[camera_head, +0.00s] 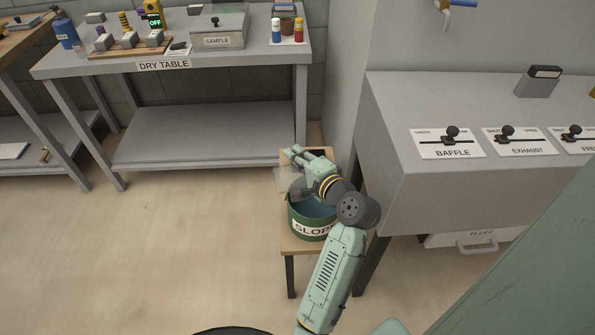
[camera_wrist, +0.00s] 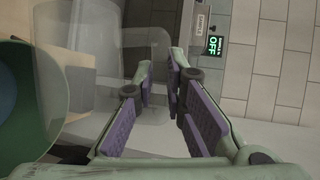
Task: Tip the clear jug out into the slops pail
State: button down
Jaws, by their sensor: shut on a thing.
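The green slops pail (camera_head: 314,229), with a "SLOPS" label, stands on a small wooden stand; its inside looks blue-grey. Part of a round green and blue shape, the pail (camera_wrist: 14,95), shows at the left edge of the wrist view. My gripper (camera_head: 296,155) is above the pail's far side. The clear jug (camera_head: 283,180) is a faint see-through shape at the gripper's left, by the pail's rim. In the wrist view the jug (camera_wrist: 95,45) fills the left part, and my gripper (camera_wrist: 160,85) is shut on it, seemingly at the handle. Its exact tilt and contents are hard to tell.
A grey bench (camera_head: 385,150) with BAFFLE and EXHAUST levers stands close at the right. The dry table (camera_head: 120,68) at the back holds a sample box (camera_head: 217,41), bottles and small blocks. The floor left of the stand (camera_head: 180,250) is clear.

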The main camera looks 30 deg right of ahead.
aim_at(275, 172)
jog(key=shift+w+a+r+n+g+h, duration=0.15)
jog(key=shift+w+a+n+g, duration=0.1)
jog(key=shift+a+n, duration=0.3)
jog(key=shift+w+a+r+n+g+h, duration=0.15)
jog(key=shift+w+a+n, duration=0.1)
jog(key=shift+a+n, duration=0.3)
jog(key=a+n, duration=0.1)
jog(key=a+g+h, duration=0.1)
jog(key=w+a+n, duration=0.1)
jog(key=shift+w+f+n+g+h, duration=0.1)
jog(key=shift+f+n+g+h, duration=0.2)
jog(key=shift+h, duration=0.1)
jog(key=f+n+h, duration=0.1)
jog(key=n, duration=0.1)
jog(key=f+n+g+h+b, duration=0.1)
jog(key=n+h, duration=0.1)
jog(key=f+n+h, duration=0.1)
jog(key=n, duration=0.1)
jog(key=shift+w+a+f+g, duration=0.15)
jog(key=shift+a+f+g, duration=0.05)
jog(key=shift+a+g, duration=0.2)
